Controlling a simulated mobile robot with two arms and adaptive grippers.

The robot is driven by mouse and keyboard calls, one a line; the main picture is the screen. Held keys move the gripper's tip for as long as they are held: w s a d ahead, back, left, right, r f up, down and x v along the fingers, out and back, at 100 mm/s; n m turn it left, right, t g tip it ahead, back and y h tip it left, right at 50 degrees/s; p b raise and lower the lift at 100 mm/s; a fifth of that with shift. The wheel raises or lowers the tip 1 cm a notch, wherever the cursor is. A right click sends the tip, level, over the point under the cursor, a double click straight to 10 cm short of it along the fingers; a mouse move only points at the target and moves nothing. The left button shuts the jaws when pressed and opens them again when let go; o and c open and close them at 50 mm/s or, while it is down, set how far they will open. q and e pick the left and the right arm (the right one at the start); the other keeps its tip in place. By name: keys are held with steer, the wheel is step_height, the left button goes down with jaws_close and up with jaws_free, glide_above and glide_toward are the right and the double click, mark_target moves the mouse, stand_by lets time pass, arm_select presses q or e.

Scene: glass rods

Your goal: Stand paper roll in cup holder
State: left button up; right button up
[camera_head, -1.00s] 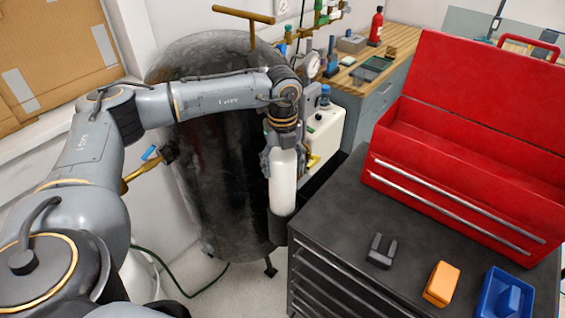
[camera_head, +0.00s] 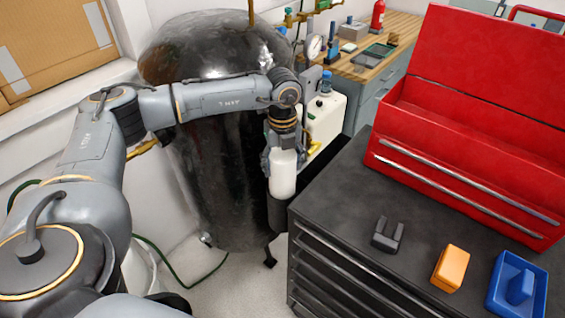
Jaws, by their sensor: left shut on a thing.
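The paper roll (camera_head: 283,174) is a white upright cylinder in the middle of the view. My left gripper (camera_head: 282,150) points down and is shut on the roll's upper part. The cup holder (camera_head: 279,213) is a dark cylinder at the left side of the black tool cabinet. The roll's lower end is right at the holder's top, and I cannot tell how deep it sits in it. My right gripper does not show.
The black cabinet top (camera_head: 350,215) carries a red toolbox (camera_head: 460,150), a small dark block (camera_head: 387,234), an orange block (camera_head: 451,267) and a blue tray (camera_head: 497,292). A large black tank (camera_head: 215,130) stands behind my left arm. A wooden bench (camera_head: 375,70) is at the back.

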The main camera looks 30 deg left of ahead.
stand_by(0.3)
arm_select(q)
steer(key=o, duration=1.8)
steer(key=shift+c, duration=0.2)
step_height(320, 180, up, 12)
steer(key=shift+f, duration=0.1)
